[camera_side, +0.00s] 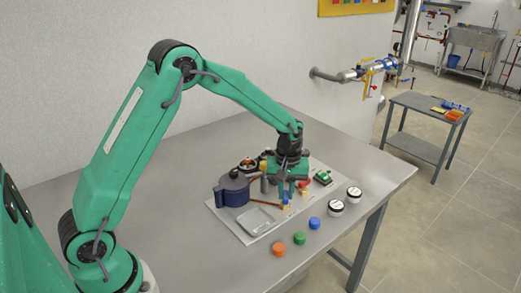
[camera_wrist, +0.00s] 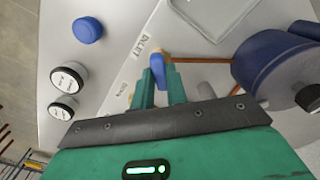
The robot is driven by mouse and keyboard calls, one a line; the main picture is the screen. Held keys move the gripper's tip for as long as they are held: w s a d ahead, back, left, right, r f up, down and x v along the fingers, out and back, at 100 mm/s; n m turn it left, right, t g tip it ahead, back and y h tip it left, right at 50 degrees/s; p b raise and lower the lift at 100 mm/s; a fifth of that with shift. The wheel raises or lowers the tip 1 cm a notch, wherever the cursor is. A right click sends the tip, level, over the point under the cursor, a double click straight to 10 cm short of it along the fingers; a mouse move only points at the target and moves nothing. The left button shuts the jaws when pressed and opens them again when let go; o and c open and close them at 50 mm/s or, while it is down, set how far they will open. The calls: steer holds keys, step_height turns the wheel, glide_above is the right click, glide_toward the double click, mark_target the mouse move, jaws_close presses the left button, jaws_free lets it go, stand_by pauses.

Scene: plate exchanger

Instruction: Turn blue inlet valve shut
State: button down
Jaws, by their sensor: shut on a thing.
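The blue inlet valve handle (camera_wrist: 157,68) stands between my fingertips in the wrist view, beside the printed INLET label and a copper pipe. In the side view the blue handle (camera_side: 286,200) shows just under the fingers, low over the front of the plate. My gripper (camera_side: 287,190) points down and is shut on the blue handle; its two green fingers also show in the wrist view (camera_wrist: 160,85). In the wrist view the handle runs roughly in line with the fingers. The fingers hide part of the valve body.
A dark blue vessel (camera_side: 232,190) stands left of my gripper, with a shallow metal tray (camera_side: 257,222) in front. Two white-faced gauges (camera_side: 336,208) lie to the right. Blue (camera_side: 314,223), green (camera_side: 299,238) and orange (camera_side: 279,249) caps lie along the front. The left tabletop is clear.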

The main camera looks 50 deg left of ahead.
mark_target(286, 194)
steer(key=m, duration=0.4)
steer(key=shift+m, duration=0.4)
steer(key=m, duration=0.4)
steer(key=shift+m, duration=0.4)
steer(key=c, duration=1.4)
jaws_free()
steer(key=shift+r, duration=0.2)
step_height(286, 194, up, 7)
steer(key=shift+f, duration=0.1)
steer(key=shift+r, duration=0.35)
